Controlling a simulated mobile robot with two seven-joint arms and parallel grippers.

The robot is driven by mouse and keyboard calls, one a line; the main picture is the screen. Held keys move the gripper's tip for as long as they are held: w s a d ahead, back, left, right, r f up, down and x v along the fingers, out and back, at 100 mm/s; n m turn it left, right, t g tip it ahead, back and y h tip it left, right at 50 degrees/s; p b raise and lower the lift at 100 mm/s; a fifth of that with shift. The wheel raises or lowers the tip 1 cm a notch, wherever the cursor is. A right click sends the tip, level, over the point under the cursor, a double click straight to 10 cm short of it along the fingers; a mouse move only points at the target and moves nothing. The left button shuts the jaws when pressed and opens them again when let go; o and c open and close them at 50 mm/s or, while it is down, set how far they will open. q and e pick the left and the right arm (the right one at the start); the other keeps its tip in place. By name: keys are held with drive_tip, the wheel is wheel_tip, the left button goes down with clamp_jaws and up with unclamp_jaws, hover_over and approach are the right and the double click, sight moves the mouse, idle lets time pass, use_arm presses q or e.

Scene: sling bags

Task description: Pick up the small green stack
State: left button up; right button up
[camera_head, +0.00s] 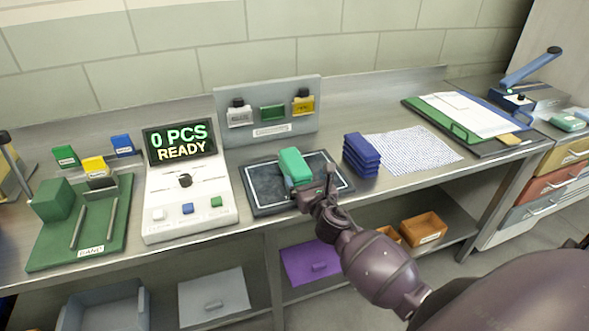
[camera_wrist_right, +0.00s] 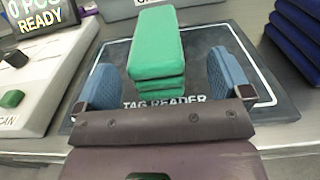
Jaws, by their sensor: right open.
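The small green stack (camera_head: 294,167) lies on the dark tag reader pad (camera_head: 262,196) in the middle of the bench. In the right wrist view the green stack (camera_wrist_right: 156,50) shows several layers and sits between the fingers, ahead of the palm. My right gripper (camera_wrist_right: 167,84) is open, with one blue-padded finger on each side of the stack and a visible gap to both. In the head view my right gripper (camera_head: 318,190) is at the front of the pad. My left gripper is not in view.
A dark blue stack (camera_head: 361,155) stands just right of the pad. A white console (camera_head: 185,190) reading "0 PCS READY" is on the left, and a grey display panel (camera_head: 268,95) stands behind. A white patterned mat (camera_head: 412,150) lies further right.

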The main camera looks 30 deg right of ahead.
sight(299, 168)
drive_tip(key=shift+a+x, duration=0.15)
drive_tip(key=shift+x, duration=0.95)
drive_tip(key=shift+a+x, duration=0.2)
drive_tip(key=shift+x, duration=0.95)
drive_tip(key=shift+r, duration=0.1)
drive_tip(key=shift+c, duration=0.4)
drive_tip(key=c, duration=1)
